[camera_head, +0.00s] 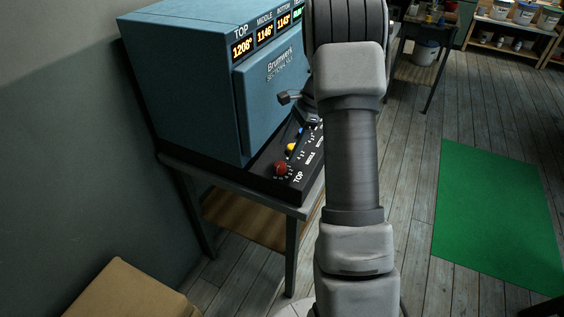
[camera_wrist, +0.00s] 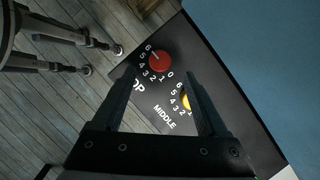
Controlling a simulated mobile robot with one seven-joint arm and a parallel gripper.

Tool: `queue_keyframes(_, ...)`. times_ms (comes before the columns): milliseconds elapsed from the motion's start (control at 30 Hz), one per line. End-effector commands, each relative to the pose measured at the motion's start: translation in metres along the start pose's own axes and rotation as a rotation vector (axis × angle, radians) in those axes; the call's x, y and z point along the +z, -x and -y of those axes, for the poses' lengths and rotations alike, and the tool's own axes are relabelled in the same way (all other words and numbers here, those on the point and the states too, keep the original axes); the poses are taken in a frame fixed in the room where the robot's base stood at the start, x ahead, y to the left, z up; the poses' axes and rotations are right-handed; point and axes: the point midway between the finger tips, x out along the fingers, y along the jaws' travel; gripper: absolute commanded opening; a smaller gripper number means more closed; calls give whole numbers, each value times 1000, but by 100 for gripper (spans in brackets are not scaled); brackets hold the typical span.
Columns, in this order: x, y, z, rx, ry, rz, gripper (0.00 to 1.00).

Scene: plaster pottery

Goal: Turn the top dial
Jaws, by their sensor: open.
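The top dial (camera_head: 281,168) is a red knob at the near end of the black control panel, beside the word TOP. It also shows in the wrist view (camera_wrist: 160,62), ringed by numbers 0 to 6. A pale mark on it points to the upper left, roughly at 5 or 6. My gripper (camera_wrist: 160,64) is open, and its two fingers point toward the panel. The red dial shows between the fingertips in the wrist view; I cannot tell how far above it they are. In the head view my arm largely hides the gripper.
The yellow middle dial (camera_head: 291,147) is close by, and shows partly behind the right finger in the wrist view (camera_wrist: 186,101). The blue kiln (camera_head: 190,75) rises beside the panel; its display reads TOP 1208°. A green mat (camera_head: 495,215) lies on the floor at right.

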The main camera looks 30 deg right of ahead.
Motion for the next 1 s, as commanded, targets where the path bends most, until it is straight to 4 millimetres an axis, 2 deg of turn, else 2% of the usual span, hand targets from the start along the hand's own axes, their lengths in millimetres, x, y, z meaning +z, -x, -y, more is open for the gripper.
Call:
queue_keyframes(100,0,-26,-1,5,1,1,76)
queue_keyframes(300,0,-52,0,2,1,1,76)
queue_keyframes(467,0,-60,0,1,2,0,76)
queue_keyframes(733,0,-61,0,0,2,0,76)
queue_keyframes(1000,0,-61,0,0,1,0,27)
